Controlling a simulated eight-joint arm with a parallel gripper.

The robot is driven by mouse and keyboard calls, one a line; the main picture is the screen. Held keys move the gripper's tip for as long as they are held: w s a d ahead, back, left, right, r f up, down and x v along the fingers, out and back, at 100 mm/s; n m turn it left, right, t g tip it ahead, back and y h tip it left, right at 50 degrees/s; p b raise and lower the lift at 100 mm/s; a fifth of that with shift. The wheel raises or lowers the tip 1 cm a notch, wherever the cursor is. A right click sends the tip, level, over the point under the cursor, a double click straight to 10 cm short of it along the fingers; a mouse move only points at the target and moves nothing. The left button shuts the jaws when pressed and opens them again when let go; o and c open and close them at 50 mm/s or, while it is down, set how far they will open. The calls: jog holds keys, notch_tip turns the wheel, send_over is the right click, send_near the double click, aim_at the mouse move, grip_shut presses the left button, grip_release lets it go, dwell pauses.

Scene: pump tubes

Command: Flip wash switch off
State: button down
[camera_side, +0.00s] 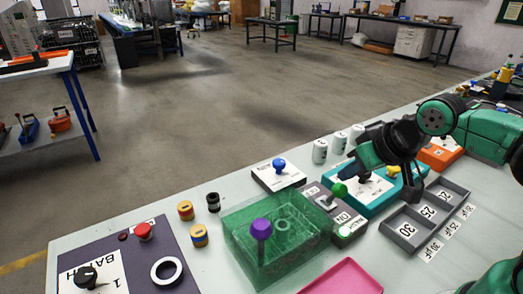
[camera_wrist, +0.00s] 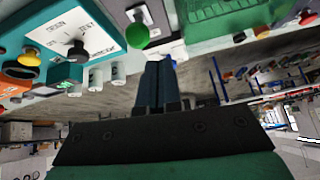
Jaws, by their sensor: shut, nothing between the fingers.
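A grey box (camera_side: 316,193) carries a lever switch with a green ball knob (camera_side: 338,189) and a label reading ON. A smaller green button (camera_side: 344,232) is at its front. No label reading "wash" is legible to me. My gripper (camera_side: 344,170) is shut and empty, above and just behind the lever, near the teal box's left side. In the wrist view my shut fingers (camera_wrist: 160,68) point up the picture toward the green knob (camera_wrist: 137,34), with a visible gap. I cannot tell how deep that gap is.
The teal box (camera_side: 381,200) has a dial and a yellow knob. A translucent green box (camera_side: 244,222) with a purple knob is left of the lever. A white box (camera_side: 277,179) with a blue knob is behind. White canisters (camera_side: 320,151) and a grey tray (camera_side: 401,231) stand nearby.

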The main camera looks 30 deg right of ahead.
aim_at(333, 195)
jog(key=s+d+m+g, duration=0.1)
jog(key=m+g, duration=0.1)
jog(key=m, duration=0.8)
jog(key=s+d+r+m+g+h, duration=0.1)
jog(key=s+m, duration=0.1)
jog(key=m, duration=0.8)
jog(key=s+d+m+g, duration=0.1)
jog(key=m+g, duration=0.1)
jog(key=m, duration=0.8)
jog(key=shift+s+d+r+g, duration=0.15)
jog(key=shift+d+r+g, duration=0.1)
jog(key=shift+r+g, duration=0.1)
jog(key=shift+f, duration=0.1)
jog(key=f, duration=0.3)
jog(key=d+f, duration=0.1)
jog(key=f, duration=0.2)
jog(key=w+f, duration=0.1)
jog(key=f, duration=0.2)
jog(key=shift+w+d+f, duration=0.1)
jog(key=shift+d+f, duration=0.05)
jog(key=shift+d, duration=0.05)
jog(key=shift+w+a, duration=0.15)
jog(key=shift+w, duration=0.2)
jog(key=shift+w+a+r, duration=0.3)
jog(key=shift+w+a, duration=0.05)
jog(key=shift+w, duration=0.3)
jog(key=shift+w+a+r, duration=0.3)
jog(key=shift+w+a, duration=0.05)
jog(key=shift+w, duration=0.3)
